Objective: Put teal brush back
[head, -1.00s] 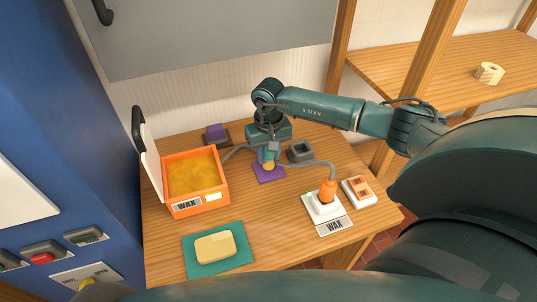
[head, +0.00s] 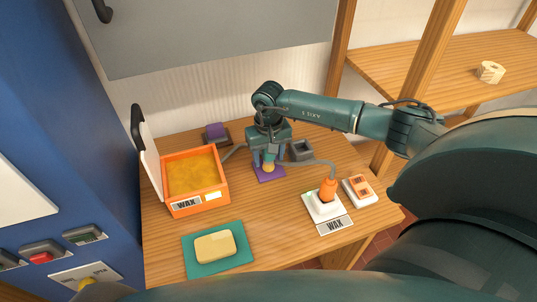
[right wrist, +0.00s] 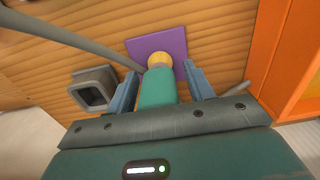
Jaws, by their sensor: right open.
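The teal brush (right wrist: 158,88) shows in the right wrist view, with a teal body and a yellow-tan end over a purple mat (right wrist: 176,46). In the head view its tan end (head: 268,167) shows at the purple mat (head: 278,176); the rest is hidden by my right gripper. My right gripper (head: 269,164) is open, its fingers apart on either side of the brush. It also shows in the right wrist view (right wrist: 162,84). I cannot tell whether the brush touches the mat. My left gripper is not in view.
A grey square holder (head: 301,150) stands right of the gripper. An orange wax box (head: 198,206) with its lid up is at left. Grey cables pass close by. The wooden front middle is clear.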

